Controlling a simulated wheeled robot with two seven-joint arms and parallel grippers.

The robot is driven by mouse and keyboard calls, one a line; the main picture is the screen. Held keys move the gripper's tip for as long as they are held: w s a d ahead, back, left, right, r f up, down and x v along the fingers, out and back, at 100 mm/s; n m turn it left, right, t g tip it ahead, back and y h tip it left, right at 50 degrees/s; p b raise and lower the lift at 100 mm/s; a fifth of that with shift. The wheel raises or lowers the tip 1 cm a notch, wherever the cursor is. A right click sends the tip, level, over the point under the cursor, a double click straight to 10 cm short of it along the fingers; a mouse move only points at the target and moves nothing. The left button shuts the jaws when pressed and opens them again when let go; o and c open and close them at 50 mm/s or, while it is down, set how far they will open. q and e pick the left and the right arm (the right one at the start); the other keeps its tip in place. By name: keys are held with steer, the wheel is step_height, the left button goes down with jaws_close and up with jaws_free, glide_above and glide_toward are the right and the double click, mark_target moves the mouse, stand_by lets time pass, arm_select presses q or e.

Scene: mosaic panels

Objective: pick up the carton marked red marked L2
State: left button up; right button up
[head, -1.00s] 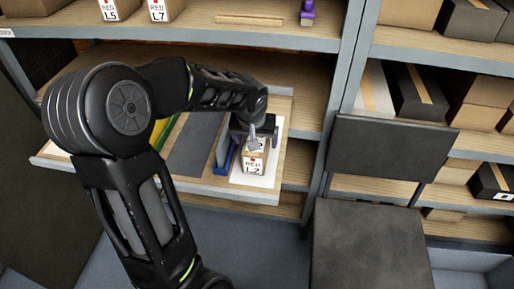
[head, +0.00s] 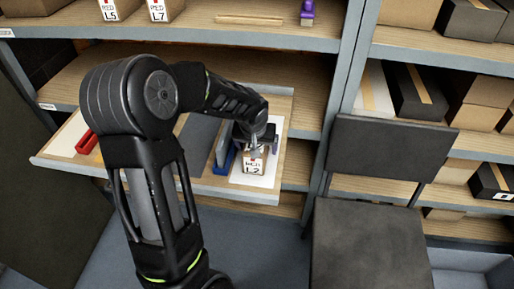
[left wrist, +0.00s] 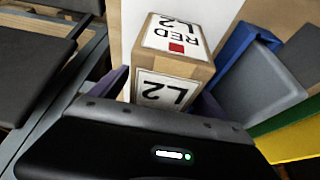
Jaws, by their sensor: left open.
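The carton marked RED L2 (head: 253,166) is a small brown box with white labels. It stands on a white sheet (head: 270,175) at the right end of the pulled-out shelf board. It also shows large in the left wrist view (left wrist: 172,62). My left gripper (head: 256,140) is over the carton from above, its jaws open. In the left wrist view its purple fingers stand on either side of the carton's near end; I cannot tell whether they touch it. The gripper hides part of the carton's top in the head view. My right gripper is not in view.
A blue and grey holder (head: 224,158) stands close left of the carton. A red item (head: 86,142) lies at the board's left. Cartons marked L5 (head: 113,10) and L7 (head: 160,10) sit on the upper shelf. A dark chair (head: 370,240) stands at the right.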

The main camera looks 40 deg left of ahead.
arm_select(q)
steer(key=shift+c, duration=0.4)
jaws_close()
stand_by(0.5)
steer(key=shift+w, duration=0.1)
